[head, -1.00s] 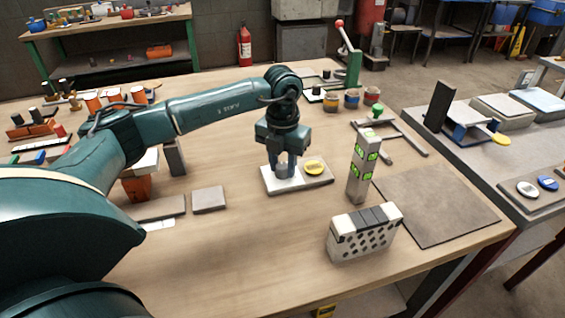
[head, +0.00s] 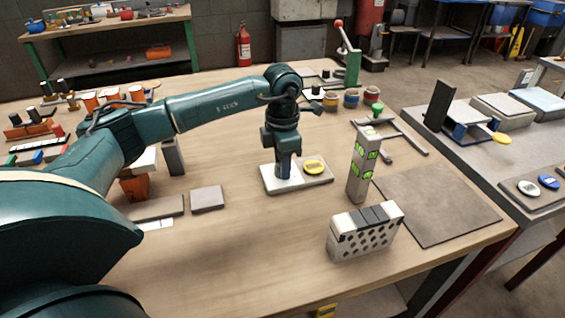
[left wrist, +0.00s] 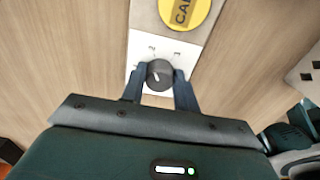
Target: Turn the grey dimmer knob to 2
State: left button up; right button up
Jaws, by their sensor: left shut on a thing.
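The grey dimmer knob (left wrist: 160,74) is round and dark, with a short white pointer line on its top, in the left wrist view. It sits on a white plate (left wrist: 147,48) with small marks that I cannot read. My left gripper (head: 284,173) points straight down over this plate in the head view and hides the knob there. In the left wrist view its two fingers stand on either side of the knob, shut on it.
A yellow disc (head: 314,167) sits beside the knob on the same board. To the right stand a pale post with green marks (head: 362,167) and a perforated block (head: 364,233). A dark mat (head: 440,205) lies further right. The table's front middle is clear.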

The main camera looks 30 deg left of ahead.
pick_arm(q)
jog(key=shift+r+m, duration=0.1)
jog(key=shift+m, duration=0.3)
jog(key=o, duration=1)
jog(key=shift+c, duration=0.2)
notch_tip(320, 180, up, 13)
jog(key=shift+p, duration=0.35)
pick_arm(e)
jog(key=shift+w+a+f, duration=0.1)
jog(key=shift+w+a, duration=0.05)
jog(key=shift+a, duration=0.05)
